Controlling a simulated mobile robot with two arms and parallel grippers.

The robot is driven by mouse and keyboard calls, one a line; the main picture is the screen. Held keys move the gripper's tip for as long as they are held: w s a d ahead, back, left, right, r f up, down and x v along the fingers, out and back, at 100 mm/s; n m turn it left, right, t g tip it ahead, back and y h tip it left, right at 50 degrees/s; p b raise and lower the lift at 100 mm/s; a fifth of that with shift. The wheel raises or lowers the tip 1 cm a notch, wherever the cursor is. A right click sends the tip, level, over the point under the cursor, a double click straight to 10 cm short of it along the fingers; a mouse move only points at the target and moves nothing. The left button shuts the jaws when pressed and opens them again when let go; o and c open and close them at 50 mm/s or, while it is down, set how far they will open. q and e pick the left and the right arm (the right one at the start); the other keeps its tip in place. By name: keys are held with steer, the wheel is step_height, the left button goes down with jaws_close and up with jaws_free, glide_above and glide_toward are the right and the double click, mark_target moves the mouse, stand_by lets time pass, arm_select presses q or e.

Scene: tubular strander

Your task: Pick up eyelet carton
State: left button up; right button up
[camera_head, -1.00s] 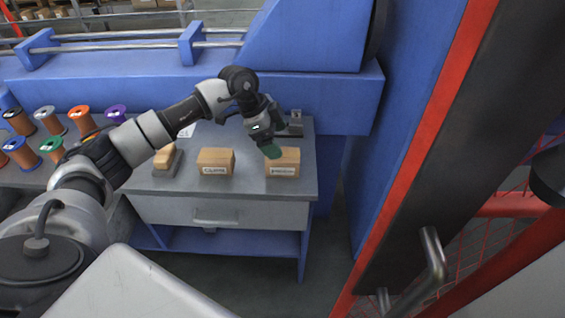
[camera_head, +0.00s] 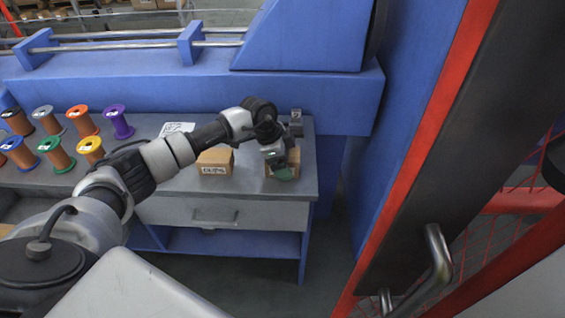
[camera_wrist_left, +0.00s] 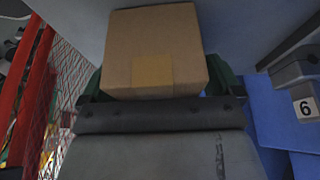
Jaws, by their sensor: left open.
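A brown carton (camera_head: 294,156) stands at the right end of the grey bench top; my left gripper hides most of it in the head view, and its label cannot be read now. My left gripper (camera_head: 282,172) is open and low over this carton. In the left wrist view the carton (camera_wrist_left: 155,45) sits between the green fingers (camera_wrist_left: 158,85), one at each side. I cannot tell whether the fingers touch it. My right gripper is not in view.
A second carton (camera_head: 215,161), labelled like clips, stands to the left on the bench (camera_head: 250,182). Several coloured spools (camera_head: 80,120) stand further left. A small grey fixture (camera_head: 296,122) is behind the gripper. The blue machine (camera_head: 200,95) rises behind the bench.

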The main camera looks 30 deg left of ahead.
arm_select(q)
steer(key=shift+f, duration=0.1)
steer(key=shift+c, duration=0.4)
steer(key=c, duration=1)
steer(key=shift+c, duration=0.5)
